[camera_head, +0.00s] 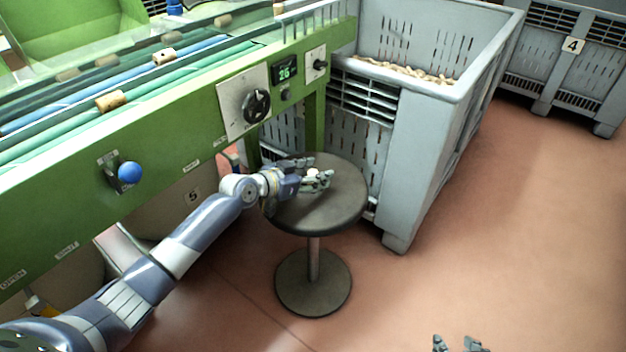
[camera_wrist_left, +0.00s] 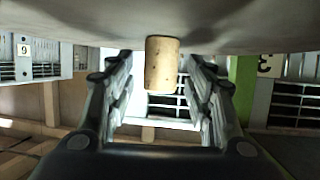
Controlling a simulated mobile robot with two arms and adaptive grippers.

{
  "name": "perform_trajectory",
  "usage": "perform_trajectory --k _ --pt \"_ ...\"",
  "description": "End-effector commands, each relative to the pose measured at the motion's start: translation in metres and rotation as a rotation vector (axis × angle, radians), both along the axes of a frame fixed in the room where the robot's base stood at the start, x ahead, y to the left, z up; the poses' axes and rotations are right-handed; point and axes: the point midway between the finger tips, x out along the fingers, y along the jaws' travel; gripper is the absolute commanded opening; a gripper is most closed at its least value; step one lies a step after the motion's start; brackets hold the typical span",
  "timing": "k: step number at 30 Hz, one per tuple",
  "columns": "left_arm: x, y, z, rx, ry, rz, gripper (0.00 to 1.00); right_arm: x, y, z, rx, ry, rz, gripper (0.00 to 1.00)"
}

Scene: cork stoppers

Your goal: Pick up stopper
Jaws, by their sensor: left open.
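A cork stopper (camera_wrist_left: 162,65) stands on the small round table, whose grey top (camera_head: 330,208) shows in the head view. The wrist view is upside down, with the tabletop along its upper edge. My left gripper (camera_head: 320,176) is low over the table and open. In the wrist view its fingers (camera_wrist_left: 160,98) lie on either side of the stopper, with gaps on both sides. In the head view only a pale bit of the stopper (camera_head: 312,173) shows between the fingers. My right gripper (camera_head: 457,344) shows only its fingertips at the bottom edge, spread apart and empty.
A green machine with a black dial (camera_head: 257,105) and a blue knob (camera_head: 130,173) stands left of the table. Other stoppers (camera_head: 109,101) lie on its rollers. A grey crate (camera_head: 420,150) of stoppers stands close behind the table. The floor at right is clear.

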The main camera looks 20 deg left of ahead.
Motion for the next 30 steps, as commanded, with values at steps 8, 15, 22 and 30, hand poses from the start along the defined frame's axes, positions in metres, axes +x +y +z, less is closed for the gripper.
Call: perform_trajectory --k 8,15,22,30 --pt "0.0 0.0 0.0 0.0 0.0 0.0 0.28 0.0 0.0 0.0 0.0 0.001 0.0 0.4" --pt "0.0 0.0 0.0 0.0 0.0 0.0 0.15 0.0 0.0 0.0 0.0 0.001 0.0 0.4" --pt "0.0 0.0 0.001 0.0 0.0 0.0 0.15 -0.001 0.0 0.0 0.0 0.002 0.0 0.4" --pt "0.0 0.0 0.01 0.0 -0.001 0.0 0.15 -0.016 -0.006 -0.008 -0.018 0.082 -0.008 0.4"
